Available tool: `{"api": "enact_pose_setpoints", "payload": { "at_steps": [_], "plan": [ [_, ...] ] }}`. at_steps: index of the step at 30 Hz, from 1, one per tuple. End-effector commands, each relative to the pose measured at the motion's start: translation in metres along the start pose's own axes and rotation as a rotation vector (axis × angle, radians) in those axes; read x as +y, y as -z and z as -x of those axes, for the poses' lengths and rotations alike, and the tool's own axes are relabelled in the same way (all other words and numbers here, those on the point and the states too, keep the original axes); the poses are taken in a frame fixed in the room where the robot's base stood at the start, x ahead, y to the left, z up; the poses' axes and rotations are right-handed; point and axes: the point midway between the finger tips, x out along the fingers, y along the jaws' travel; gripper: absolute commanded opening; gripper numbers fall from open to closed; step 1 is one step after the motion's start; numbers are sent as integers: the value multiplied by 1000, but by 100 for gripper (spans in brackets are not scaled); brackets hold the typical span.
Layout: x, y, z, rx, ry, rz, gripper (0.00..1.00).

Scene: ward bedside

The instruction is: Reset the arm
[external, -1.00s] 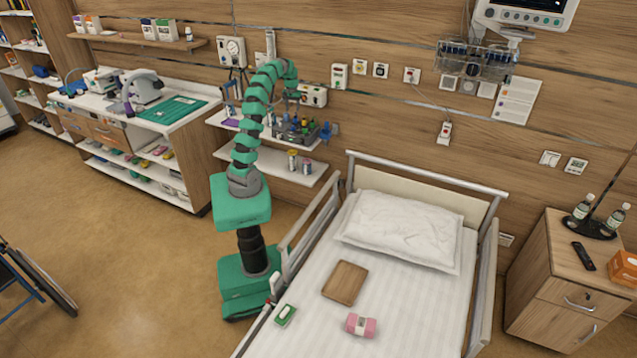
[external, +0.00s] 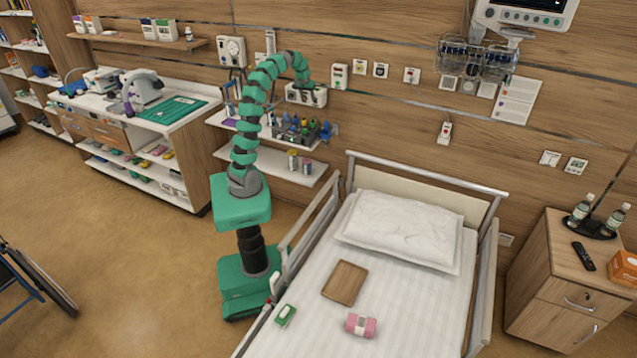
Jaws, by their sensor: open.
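My green and grey arm rises from its base beside the left rail of the bed. It curves over at the top toward the wall. My gripper (external: 308,90) is at the arm's end, in front of the white wall unit above the shelves. It is small in the picture, but it looks open, with nothing seen in it. It is up and to the right of the grey caddy of bottles (external: 298,132) and appears clear of it.
The bed (external: 400,310) holds a pillow (external: 402,230), a wooden board (external: 345,283), a pink roll (external: 361,325) and a green-and-white item (external: 285,315). A bedside cabinet (external: 560,275) stands right, a white counter (external: 185,118) left.

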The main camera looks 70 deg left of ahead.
Motion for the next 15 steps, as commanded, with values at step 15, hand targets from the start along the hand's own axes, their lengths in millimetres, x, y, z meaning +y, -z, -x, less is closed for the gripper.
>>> {"api": "enact_pose_setpoints", "payload": {
  "at_steps": [15],
  "plan": [
    [200, -60, 199, 522, -255, -398, 51]
  ]
}}
